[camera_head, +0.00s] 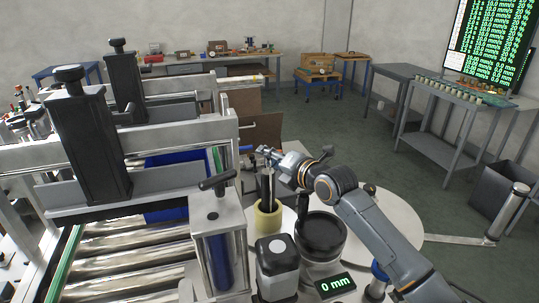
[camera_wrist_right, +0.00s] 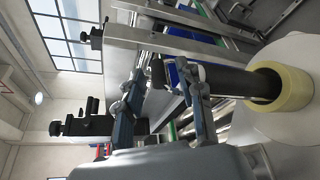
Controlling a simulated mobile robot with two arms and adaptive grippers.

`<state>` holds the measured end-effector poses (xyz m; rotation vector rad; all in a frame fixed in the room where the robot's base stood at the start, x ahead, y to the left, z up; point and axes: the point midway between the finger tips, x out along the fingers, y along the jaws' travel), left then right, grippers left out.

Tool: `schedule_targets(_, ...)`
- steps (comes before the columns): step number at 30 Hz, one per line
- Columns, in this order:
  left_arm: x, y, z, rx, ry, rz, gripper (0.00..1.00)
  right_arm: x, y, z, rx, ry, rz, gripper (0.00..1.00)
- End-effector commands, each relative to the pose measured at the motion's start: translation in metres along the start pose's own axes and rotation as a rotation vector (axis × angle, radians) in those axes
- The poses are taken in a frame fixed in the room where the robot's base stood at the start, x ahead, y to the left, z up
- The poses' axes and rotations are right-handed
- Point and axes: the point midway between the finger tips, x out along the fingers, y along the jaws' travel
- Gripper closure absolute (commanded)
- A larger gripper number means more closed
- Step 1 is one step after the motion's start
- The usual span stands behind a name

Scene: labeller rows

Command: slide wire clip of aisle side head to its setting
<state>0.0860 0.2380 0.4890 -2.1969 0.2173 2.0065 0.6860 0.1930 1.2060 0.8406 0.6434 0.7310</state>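I cannot single out the wire clip; it is too small or hidden. The labeller head on the near right has a dark upright spindle (camera_head: 266,186) in a pale yellow roll (camera_head: 267,218); the roll also shows in the right wrist view (camera_wrist_right: 281,87). My right gripper (camera_head: 262,154) is at the spindle's top, behind it in the head view. In the right wrist view its two fingers (camera_wrist_right: 162,64) stand apart, with dark machine parts seen in the gap; I see nothing clearly held. A small display (camera_head: 336,284) reads 0 mm. My left gripper is not in view.
A large pale disc (camera_head: 397,222) lies to the right. Rollers (camera_head: 125,270) and a clamp post (camera_head: 218,225) are at left. Open floor lies behind.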

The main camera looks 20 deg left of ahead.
Motion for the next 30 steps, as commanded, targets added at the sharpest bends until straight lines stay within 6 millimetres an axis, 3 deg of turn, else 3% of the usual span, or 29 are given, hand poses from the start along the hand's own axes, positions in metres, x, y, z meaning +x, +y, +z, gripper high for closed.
schedule_targets(11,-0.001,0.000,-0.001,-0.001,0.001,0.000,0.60,0.004,0.000,0.000,-0.001,-0.001,0.000,0.63)
schedule_targets(15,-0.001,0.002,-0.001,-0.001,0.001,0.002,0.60,0.004,0.000,0.000,0.000,0.000,0.001,0.91)
schedule_targets(17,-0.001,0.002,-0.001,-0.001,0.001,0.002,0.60,0.004,0.001,0.000,0.000,0.000,0.001,1.00)
schedule_targets(26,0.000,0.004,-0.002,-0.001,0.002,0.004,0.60,0.004,0.003,0.001,0.000,0.001,0.002,1.00)
schedule_targets(30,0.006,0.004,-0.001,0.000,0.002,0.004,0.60,-0.001,0.022,0.013,-0.006,-0.001,0.006,1.00)
